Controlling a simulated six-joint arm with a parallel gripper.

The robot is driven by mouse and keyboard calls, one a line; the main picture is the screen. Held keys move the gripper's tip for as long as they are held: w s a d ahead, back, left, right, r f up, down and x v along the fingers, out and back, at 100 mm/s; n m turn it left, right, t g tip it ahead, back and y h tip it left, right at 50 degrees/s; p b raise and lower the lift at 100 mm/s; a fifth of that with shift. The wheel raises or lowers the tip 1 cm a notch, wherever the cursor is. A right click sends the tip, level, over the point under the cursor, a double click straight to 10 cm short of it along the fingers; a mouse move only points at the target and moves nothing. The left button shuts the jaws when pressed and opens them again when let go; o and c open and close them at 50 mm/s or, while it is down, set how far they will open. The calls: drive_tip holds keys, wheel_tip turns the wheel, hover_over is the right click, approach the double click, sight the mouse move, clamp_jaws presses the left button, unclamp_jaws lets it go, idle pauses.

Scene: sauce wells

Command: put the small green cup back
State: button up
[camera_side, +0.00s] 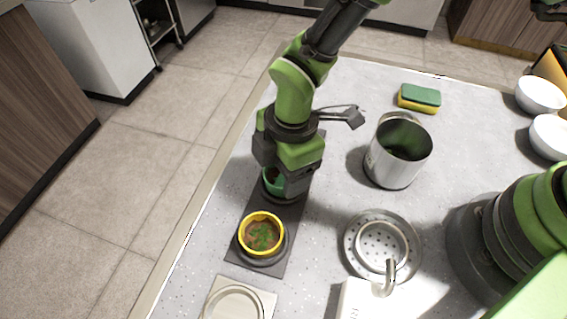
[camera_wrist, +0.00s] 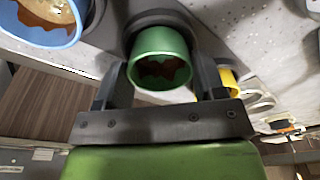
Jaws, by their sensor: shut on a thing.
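The small green cup (camera_wrist: 160,48) has dark red sauce inside and sits between the two fingers of my gripper (camera_wrist: 160,80) in the wrist view. In the side view my gripper (camera_side: 284,184) points down over the middle of a dark rack (camera_side: 293,225), and the green cup (camera_side: 271,183) shows partly beside a finger. A dark round well rim shows around the cup's far end. I cannot tell if the cup is fully seated in it. A yellow cup (camera_side: 262,234) with red and green contents stands in the near well; it also shows in the wrist view (camera_wrist: 229,80).
A blue cup (camera_wrist: 42,32) with brownish sauce is close by at upper left in the wrist view. A steel pot (camera_side: 396,155), a perforated round dish (camera_side: 381,245), a sponge (camera_side: 419,98) and white bowls (camera_side: 540,95) stand right of the rack. A square holder (camera_side: 238,300) is in front.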

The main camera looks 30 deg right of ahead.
drive_tip(key=shift+f, duration=0.25)
drive_tip(key=o, duration=1)
drive_tip(key=shift+r, duration=4)
